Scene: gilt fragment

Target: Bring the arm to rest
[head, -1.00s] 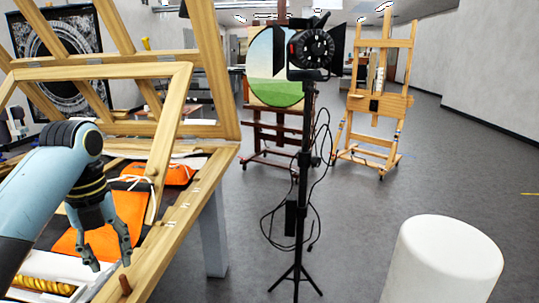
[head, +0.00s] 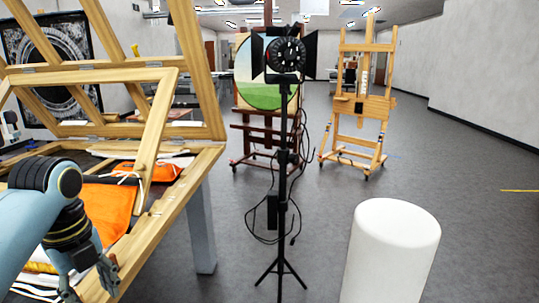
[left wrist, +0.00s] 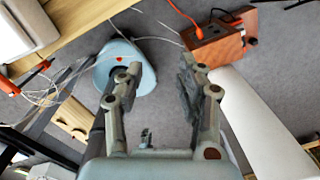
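My left arm enters the head view from the left, light blue with a dark wrist. My left gripper (head: 90,290) is at the lower left, partly cut off by the picture's bottom edge, in front of the wooden frame table. In the left wrist view its two fingers (left wrist: 160,78) stand apart with only grey floor between them, so it is open and empty. My right arm and gripper are not in view.
A wooden frame table (head: 178,205) with an orange cloth (head: 108,208) stands at left. A black lamp stand (head: 283,190) stands in the middle, a white cylinder (head: 390,255) at lower right. Two easels stand behind. The wrist view shows a reddish-brown box (left wrist: 222,45) and cables.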

